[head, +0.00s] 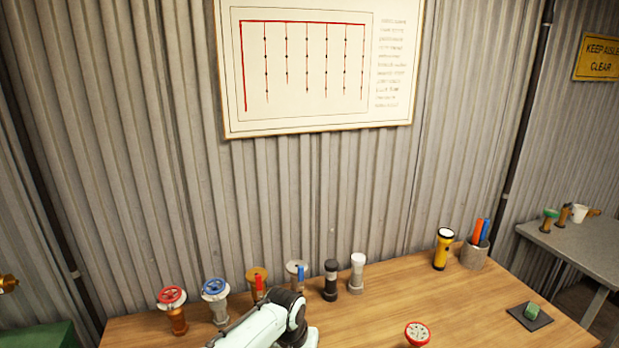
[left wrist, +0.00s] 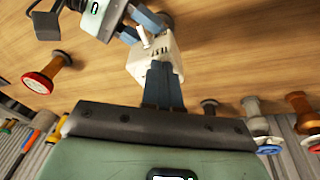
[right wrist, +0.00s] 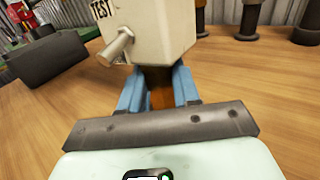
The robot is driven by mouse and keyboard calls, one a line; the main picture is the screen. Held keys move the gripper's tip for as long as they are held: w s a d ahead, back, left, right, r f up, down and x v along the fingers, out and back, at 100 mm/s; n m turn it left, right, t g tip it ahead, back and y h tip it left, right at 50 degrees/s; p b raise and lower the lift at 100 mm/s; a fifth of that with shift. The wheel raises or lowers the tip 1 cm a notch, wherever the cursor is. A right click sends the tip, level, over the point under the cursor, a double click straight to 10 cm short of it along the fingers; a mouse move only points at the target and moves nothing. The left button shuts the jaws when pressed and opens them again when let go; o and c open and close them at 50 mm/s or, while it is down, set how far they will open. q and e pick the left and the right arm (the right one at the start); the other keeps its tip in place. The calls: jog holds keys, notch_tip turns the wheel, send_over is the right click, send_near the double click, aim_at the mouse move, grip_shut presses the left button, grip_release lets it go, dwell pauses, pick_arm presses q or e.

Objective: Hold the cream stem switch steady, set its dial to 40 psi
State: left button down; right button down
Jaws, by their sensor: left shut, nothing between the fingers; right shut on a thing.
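The cream stem switch (left wrist: 155,58) is a boxy body with a pale lever and small dark marks in the left wrist view. It also fills the top of the right wrist view (right wrist: 158,32), where "TEST" shows beside the lever (right wrist: 115,46). My right gripper (right wrist: 158,78) is shut on the switch just below its body. My left gripper (left wrist: 162,68) is shut and empty, its fingertips against or very near the body; contact is unclear. The dial's setting cannot be read. The head view shows neither the switch nor the fingertips, only an arm of mine at the bottom.
Red-wheel (head: 172,297) and blue-wheel (head: 215,290) valves and several fittings line the back of the wooden table. A red-topped fitting (head: 417,334) stands at the front. A flashlight (head: 443,249), pen cup (head: 474,254) and dark pad (head: 530,316) are at right. The table between is clear.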

pick_arm(q)
jog(key=shift+d, duration=0.2)
pick_arm(e)
jog(key=shift+s, duration=0.1)
pick_arm(q)
jog(key=shift+s, duration=0.15)
jog(key=shift+s+r, duration=0.1)
jog(key=shift+s, duration=0.1)
jog(key=shift+w+v, duration=0.25)
jog(key=shift+v, duration=0.7)
jog(key=shift+w+v, duration=0.2)
jog(key=shift+v, duration=0.75)
jog(key=shift+w+v, duration=0.25)
jog(key=shift+v, duration=0.7)
jog(key=shift+r, duration=0.1)
jog(key=shift+s+a+x, duration=0.1)
jog(key=shift+s+x, duration=0.05)
jog(key=shift+x, duration=0.85)
jog(key=shift+s+a+x, duration=0.1)
jog(key=shift+s+x, duration=0.05)
jog(key=shift+x, duration=0.85)
jog(key=shift+s+x, duration=0.15)
jog(key=shift+x, duration=0.85)
jog(key=shift+w, duration=0.15)
